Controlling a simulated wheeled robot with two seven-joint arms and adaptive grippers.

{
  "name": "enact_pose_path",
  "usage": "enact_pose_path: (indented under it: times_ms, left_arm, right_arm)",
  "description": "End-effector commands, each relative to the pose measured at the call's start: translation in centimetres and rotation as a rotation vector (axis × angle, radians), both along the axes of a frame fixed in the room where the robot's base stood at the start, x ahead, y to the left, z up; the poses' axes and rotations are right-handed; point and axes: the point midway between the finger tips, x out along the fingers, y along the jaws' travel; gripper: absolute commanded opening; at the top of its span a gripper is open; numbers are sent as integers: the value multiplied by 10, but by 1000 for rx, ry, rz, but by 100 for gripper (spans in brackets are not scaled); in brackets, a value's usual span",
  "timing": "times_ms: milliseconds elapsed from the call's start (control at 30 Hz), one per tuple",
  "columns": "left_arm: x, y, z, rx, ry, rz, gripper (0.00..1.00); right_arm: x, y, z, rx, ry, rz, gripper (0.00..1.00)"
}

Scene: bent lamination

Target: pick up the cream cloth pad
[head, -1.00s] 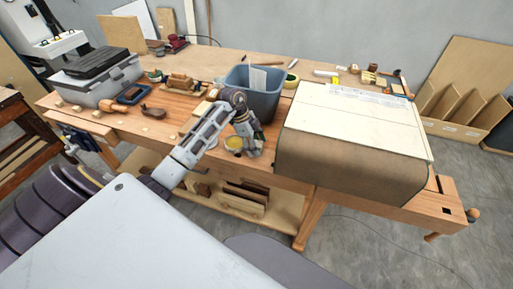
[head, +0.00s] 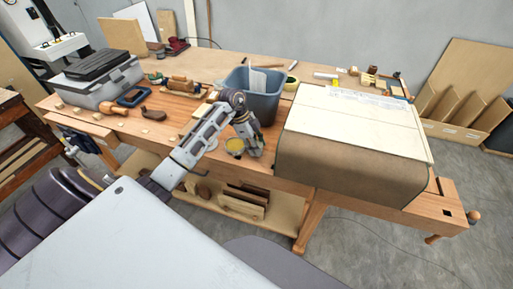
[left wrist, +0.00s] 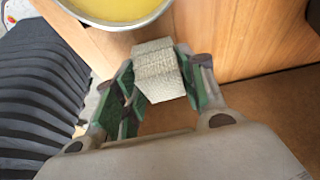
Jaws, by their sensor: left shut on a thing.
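The cream cloth pad (left wrist: 158,72) is a small woven block between the green-lined fingers of my left gripper (left wrist: 160,88) in the left wrist view. The fingers are shut on its sides. In the head view the left gripper (head: 256,150) is at the bench's front edge, between a yellow-filled round tin and the brown curved panel. The pad is too small or hidden to make out there. I cannot tell from the wrist view whether the pad touches the bench top. My right gripper is not in view.
The round tin (left wrist: 112,8) with yellow contents, also in the head view (head: 234,146), stands just beside the gripper. A blue-grey bin (head: 262,104) is behind it. The large bent panel (head: 350,172) covers the bench's right part. Hand tools lie to the left.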

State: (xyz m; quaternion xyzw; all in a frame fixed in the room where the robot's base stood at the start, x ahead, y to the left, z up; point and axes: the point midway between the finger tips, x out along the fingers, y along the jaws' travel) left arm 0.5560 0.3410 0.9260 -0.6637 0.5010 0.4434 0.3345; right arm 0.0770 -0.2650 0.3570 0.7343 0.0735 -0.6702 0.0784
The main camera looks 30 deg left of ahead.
Motion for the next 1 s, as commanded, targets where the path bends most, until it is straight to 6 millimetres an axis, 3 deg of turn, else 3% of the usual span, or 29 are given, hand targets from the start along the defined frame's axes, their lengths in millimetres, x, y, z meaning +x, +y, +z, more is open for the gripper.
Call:
enact_pose_path:
  times_ms: [600,1000]
  left_arm:
    - [1,0,79,1,-2,0,22]
    - [0,0,94,0,0,0,22]
  right_arm:
    - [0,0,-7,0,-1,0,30]
    - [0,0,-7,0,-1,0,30]
